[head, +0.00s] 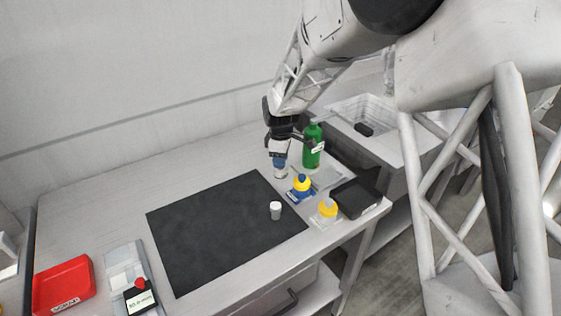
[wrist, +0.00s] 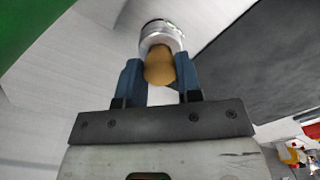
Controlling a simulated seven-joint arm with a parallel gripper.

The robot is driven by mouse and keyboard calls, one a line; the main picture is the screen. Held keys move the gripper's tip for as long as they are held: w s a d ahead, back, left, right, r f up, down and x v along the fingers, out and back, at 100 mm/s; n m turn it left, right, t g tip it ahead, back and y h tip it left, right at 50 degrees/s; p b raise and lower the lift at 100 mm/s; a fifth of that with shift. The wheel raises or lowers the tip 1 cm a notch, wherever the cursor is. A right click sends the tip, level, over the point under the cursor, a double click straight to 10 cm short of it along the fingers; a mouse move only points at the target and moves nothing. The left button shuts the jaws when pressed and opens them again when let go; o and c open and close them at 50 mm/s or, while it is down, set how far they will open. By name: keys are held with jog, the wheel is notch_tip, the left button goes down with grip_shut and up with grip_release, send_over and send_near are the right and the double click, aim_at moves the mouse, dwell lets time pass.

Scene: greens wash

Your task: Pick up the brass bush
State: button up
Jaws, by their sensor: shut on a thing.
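The brass bush (wrist: 159,66) is a tan, rounded piece between the two blue fingers of my gripper (wrist: 159,82) in the wrist view. My gripper is shut on it. A silvery round piece (wrist: 162,34) shows just beyond the bush; I cannot tell whether the two touch. In the head view my gripper (head: 279,163) points down at the back right of the worktop, beyond the dark mat. The silvery piece (head: 281,174) shows just under the fingers there. The bush cannot be made out in the head view.
A green bottle (head: 313,152) stands close right of my gripper. A blue-and-yellow item (head: 301,186), a yellow-topped item (head: 328,208) and a black box (head: 357,198) are nearer. A white-topped pot (head: 276,210) stands on the dark mat (head: 215,230). A red tray (head: 64,282) is front left.

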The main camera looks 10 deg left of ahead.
jog(key=shift+r, duration=0.4)
notch_tip(320, 180, up, 2)
jog(key=shift+r, duration=0.1)
jog(key=s+d, duration=0.3)
jog(key=s, duration=0.4)
jog(key=s+d+r, duration=0.1)
jog(key=s+d, duration=0.2)
jog(key=s, duration=0.4)
jog(key=shift+s+d+r, duration=0.2)
jog(key=shift+d, duration=0.2)
